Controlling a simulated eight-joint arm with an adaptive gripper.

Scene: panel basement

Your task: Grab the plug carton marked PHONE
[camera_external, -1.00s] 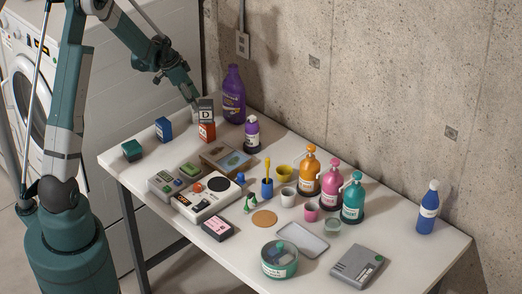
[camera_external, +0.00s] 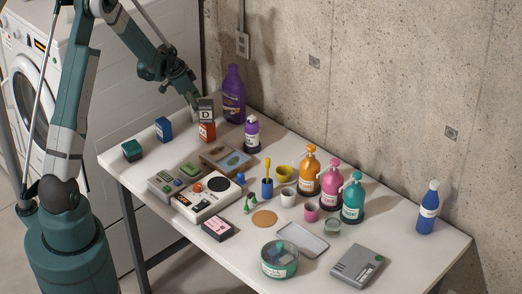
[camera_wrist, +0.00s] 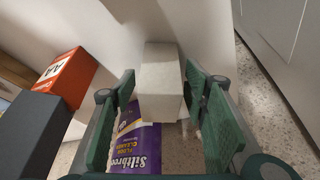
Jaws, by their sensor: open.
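A pale grey-white carton (camera_wrist: 161,80) stands between the two fingers of my gripper (camera_wrist: 163,120) in the wrist view. I see no lettering on its visible faces, so I cannot tell whether it is the PHONE carton. My gripper is open, with a finger on each side of it. In the external view my gripper (camera_external: 193,103) is low at the table's far left end, just behind a dark box marked D (camera_external: 206,114). That box and the fingers largely hide the pale carton there.
A red-orange carton (camera_external: 207,132) is under the D box; it also shows in the wrist view (camera_wrist: 66,77). A purple cleaner bottle (camera_external: 234,95) stands close on the right. Blue (camera_external: 163,129) and green (camera_external: 132,150) boxes stand to the left. Other items crowd the table (camera_external: 380,215).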

